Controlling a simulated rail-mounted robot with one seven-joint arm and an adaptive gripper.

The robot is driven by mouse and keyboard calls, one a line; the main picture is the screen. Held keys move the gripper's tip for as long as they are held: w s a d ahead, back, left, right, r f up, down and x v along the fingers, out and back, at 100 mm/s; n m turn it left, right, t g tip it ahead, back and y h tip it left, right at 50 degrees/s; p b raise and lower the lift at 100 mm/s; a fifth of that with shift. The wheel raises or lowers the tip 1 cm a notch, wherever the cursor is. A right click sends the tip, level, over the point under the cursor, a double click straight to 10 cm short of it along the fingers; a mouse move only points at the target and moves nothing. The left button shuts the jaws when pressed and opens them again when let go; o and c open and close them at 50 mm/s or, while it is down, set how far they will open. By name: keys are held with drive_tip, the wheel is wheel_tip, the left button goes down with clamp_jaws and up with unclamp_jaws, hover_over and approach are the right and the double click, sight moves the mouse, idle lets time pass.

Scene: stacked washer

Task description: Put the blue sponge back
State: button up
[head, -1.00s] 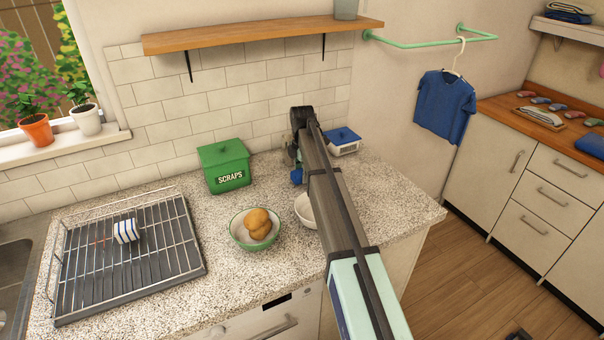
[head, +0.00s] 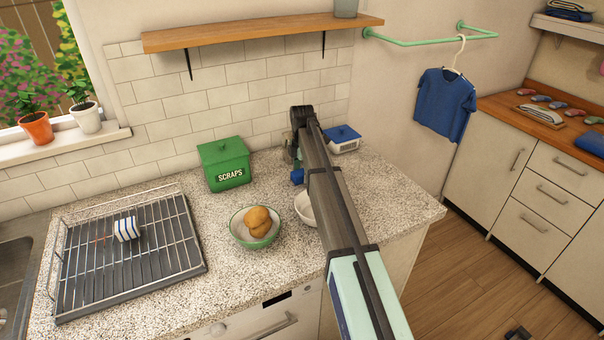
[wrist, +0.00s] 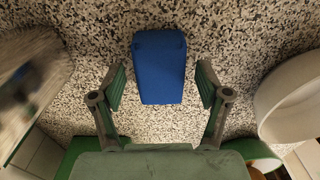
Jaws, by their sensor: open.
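The blue sponge (wrist: 159,66) lies on the speckled counter (wrist: 225,40) in the wrist view. My gripper (wrist: 160,83) is open, with one finger on each side of the sponge's near part and a visible gap on both sides. In the head view a small blue patch, probably the sponge (head: 297,176), shows beside the end of my arm, which hides most of the gripper. I cannot tell the exact height of the fingers above the counter.
A white bowl (head: 305,209) stands close by. A green scraps bin (head: 224,165), a bowl of brown food (head: 256,228) and a dish rack (head: 130,255) holding a striped cup (head: 126,229) are to the left. A blue-lidded white box (head: 343,140) stands behind my arm.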

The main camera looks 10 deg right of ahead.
sight(302, 172)
wheel_tip(302, 172, up, 12)
drive_tip(key=b, duration=0.2)
drive_tip(key=shift+f, duration=0.15)
